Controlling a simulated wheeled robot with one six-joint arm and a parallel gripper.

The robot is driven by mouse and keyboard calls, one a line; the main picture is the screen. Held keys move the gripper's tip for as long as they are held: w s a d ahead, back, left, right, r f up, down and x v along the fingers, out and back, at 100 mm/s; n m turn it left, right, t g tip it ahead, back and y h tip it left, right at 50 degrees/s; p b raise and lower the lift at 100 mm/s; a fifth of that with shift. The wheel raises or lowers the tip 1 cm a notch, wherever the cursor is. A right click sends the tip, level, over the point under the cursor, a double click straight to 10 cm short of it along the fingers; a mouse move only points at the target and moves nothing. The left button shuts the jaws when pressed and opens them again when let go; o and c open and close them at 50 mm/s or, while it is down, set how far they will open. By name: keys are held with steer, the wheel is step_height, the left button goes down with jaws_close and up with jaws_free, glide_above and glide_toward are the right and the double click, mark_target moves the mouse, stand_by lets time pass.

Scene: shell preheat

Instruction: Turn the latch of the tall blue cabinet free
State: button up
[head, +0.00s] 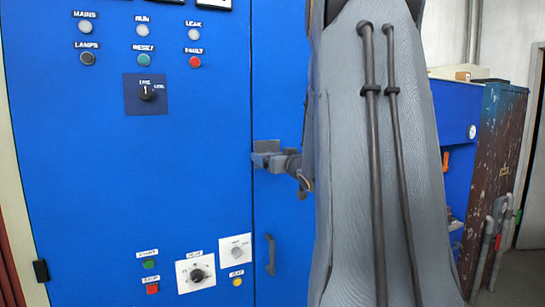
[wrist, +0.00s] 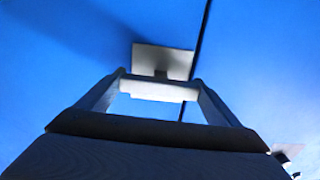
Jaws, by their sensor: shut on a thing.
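The tall blue cabinet (head: 120,190) fills the left and middle of the head view. Its latch (head: 266,146) has a grey plate beside the vertical door seam, and my gripper (head: 270,160) is right at it. In the wrist view the latch plate (wrist: 165,58) is just beyond my gripper (wrist: 160,85), and a pale bar of the latch lies crosswise between the two fingers. My gripper is shut on this latch bar. My forearm hides the cabinet's right part in the head view, and the latch's exact turn is hard to tell.
A dark door handle (head: 270,254) is below the latch. Lamps, buttons and a selector switch (head: 147,93) are on the panel at left, with dials (head: 196,274) lower down. At right stand a rusty dark cabinet (head: 498,150) and grey pipes (head: 490,240).

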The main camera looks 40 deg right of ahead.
steer(key=o, duration=0.9)
steer(key=shift+b+v, duration=1.15)
steer(key=shift+v, duration=2.75)
